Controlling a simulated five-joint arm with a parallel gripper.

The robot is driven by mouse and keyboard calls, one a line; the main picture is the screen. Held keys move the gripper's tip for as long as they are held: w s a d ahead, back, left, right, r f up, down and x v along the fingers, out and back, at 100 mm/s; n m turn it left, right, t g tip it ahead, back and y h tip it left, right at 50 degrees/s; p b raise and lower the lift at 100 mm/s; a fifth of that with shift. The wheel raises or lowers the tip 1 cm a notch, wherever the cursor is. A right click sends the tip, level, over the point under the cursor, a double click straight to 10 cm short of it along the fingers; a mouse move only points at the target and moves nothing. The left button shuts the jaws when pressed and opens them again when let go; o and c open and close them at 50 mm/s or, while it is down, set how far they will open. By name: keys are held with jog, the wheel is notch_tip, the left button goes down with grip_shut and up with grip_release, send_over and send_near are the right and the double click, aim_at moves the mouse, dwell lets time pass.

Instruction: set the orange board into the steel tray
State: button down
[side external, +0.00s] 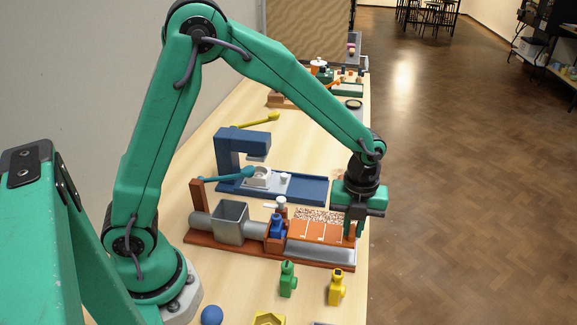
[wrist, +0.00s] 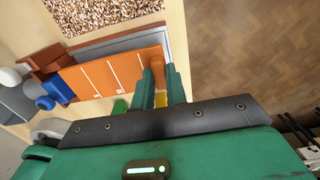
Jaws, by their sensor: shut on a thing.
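The orange board (side external: 313,231) has thin white cross lines and lies lengthwise along the front machine. My gripper (side external: 350,231) is shut on its right end, and the wrist view also shows the orange board (wrist: 112,76) reaching the fingers. The steel tray (side external: 320,256) shows as a grey, rounded trough in front of and below the board in the side view. A grey tray edge (wrist: 178,42) shows beyond the board's right end in the wrist view. I cannot tell whether the board touches the tray's floor.
A blue clamp block (side external: 277,228) and a grey hopper (side external: 230,222) stand left of the board. A speckled surface (side external: 322,215) lies behind it. A blue press (side external: 240,160) stands farther back. Green (side external: 288,279) and yellow (side external: 337,287) bottles stand in front. The table's right edge is close.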

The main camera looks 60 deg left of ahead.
aim_at(351, 239)
jog(key=shift+f, duration=0.1)
jog(key=shift+f, duration=1.9)
jog(key=shift+f, duration=0.1)
jog(key=c, duration=1.4)
grip_release()
notch_tip(351, 239, up, 12)
jog(key=shift+r, duration=0.15)
